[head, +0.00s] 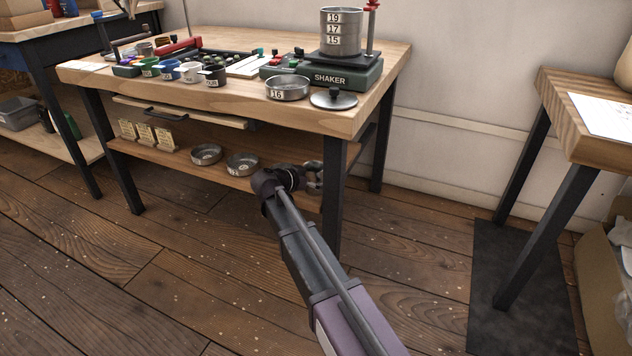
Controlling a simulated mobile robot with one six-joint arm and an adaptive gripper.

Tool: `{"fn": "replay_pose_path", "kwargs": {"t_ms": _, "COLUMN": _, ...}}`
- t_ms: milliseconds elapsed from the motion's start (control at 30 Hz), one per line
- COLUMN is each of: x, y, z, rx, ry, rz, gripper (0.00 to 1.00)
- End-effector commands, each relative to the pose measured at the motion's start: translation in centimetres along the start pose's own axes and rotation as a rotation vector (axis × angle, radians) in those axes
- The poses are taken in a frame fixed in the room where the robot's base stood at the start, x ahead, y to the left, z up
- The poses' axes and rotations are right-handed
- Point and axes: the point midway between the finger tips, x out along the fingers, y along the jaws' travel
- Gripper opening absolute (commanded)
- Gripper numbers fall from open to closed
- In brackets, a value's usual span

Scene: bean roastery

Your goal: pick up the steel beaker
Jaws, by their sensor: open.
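I cannot pick out the steel beaker for certain. A small grey metallic vessel (145,49) stands at the back left of the wooden workbench (345,108), partly hidden and too small to identify. My gripper (318,178) is low in front of the bench, below its top and near the front right leg. It is open, and I see nothing between its fingers. It is well apart from the small vessel, to the right of it and lower.
A green shaker (335,76) carries stacked sieves (341,33). A sieve marked 16 (288,88) and a knobbed lid (333,99) lie near the front edge. Several small cups (190,72) line the left. Two pans (242,165) sit on the lower shelf. Another table (575,125) stands right.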

Motion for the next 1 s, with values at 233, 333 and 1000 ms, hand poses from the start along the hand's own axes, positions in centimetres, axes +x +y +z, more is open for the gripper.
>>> {"fn": "replay_pose_path", "kwargs": {"t_ms": 233, "x": 0.0, "y": 0.0, "z": 0.0, "rx": 0.000, "ry": 0.000, "rz": 0.000, "gripper": 0.67}}
{"fn": "replay_pose_path", "kwargs": {"t_ms": 333, "x": -0.1, "y": 0.0, "z": 0.0, "rx": 0.000, "ry": 0.000, "rz": 0.000, "gripper": 0.38}}
{"fn": "replay_pose_path", "kwargs": {"t_ms": 1000, "x": -0.6, "y": -0.1, "z": -1.2, "rx": 0.000, "ry": 0.000, "rz": -0.001, "gripper": 0.28}}
